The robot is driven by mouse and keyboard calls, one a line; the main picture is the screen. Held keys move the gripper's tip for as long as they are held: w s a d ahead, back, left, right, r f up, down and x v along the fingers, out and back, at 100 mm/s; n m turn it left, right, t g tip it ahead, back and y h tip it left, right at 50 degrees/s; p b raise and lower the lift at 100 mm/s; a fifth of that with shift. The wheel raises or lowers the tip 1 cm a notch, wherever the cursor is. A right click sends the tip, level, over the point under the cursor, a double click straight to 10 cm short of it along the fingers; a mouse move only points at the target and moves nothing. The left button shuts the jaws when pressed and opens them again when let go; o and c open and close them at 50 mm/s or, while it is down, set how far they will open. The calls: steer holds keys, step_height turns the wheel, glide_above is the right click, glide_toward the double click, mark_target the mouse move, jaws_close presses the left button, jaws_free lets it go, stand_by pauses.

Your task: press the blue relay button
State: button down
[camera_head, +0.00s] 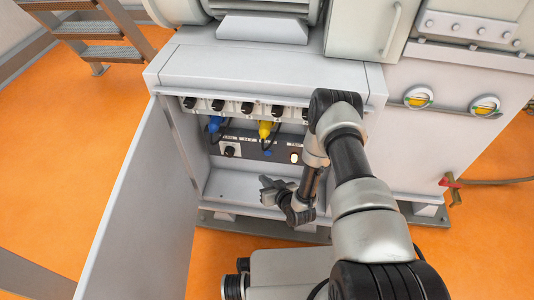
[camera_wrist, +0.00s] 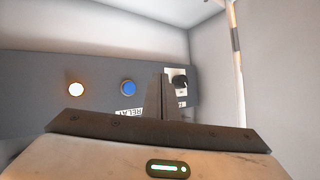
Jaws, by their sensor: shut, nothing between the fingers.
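The blue relay button (camera_wrist: 128,88) is a round blue cap on a dark panel, left of centre in the wrist view. A RELAY label, upside down in this view, lies beside it. In the head view the button (camera_head: 267,153) is a tiny blue spot on the panel in the open cabinet. My gripper (camera_head: 264,187) is shut and empty, inside the cabinet's lower opening, below the panel. In the wrist view its closed fingers (camera_wrist: 157,82) stand just right of the button, between it and a black knob. I cannot tell their distance from the panel.
A lit white button (camera_wrist: 76,89) and the black knob (camera_wrist: 180,82) flank the blue button. Blue (camera_head: 215,124) and yellow (camera_head: 265,130) plugs hang above the panel, below a row of black connectors. The open cabinet door (camera_head: 145,210) stands at the left.

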steer(key=b, duration=0.1)
glide_toward(265, 155)
steer(key=shift+w+a+f, duration=1.4)
steer(key=shift+a+f, duration=0.05)
stand_by(1.0)
steer(key=shift+w, duration=0.4)
steer(key=shift+w+d, duration=0.15)
steer(key=shift+w, duration=0.4)
stand_by(0.7)
steer(key=shift+s, duration=0.9)
steer(key=shift+s, duration=0.1)
steer(key=shift+s+a+p, duration=0.2)
steer(key=shift+s+p, duration=0.1)
steer(key=shift+s, duration=0.5)
steer(key=shift+s+a+p, duration=0.25)
steer(key=shift+s+p, duration=0.05)
steer(key=shift+s, duration=0.5)
steer(key=shift+s+a+p, duration=0.2)
steer(key=shift+s+p, duration=0.1)
steer(key=shift+s, duration=0.5)
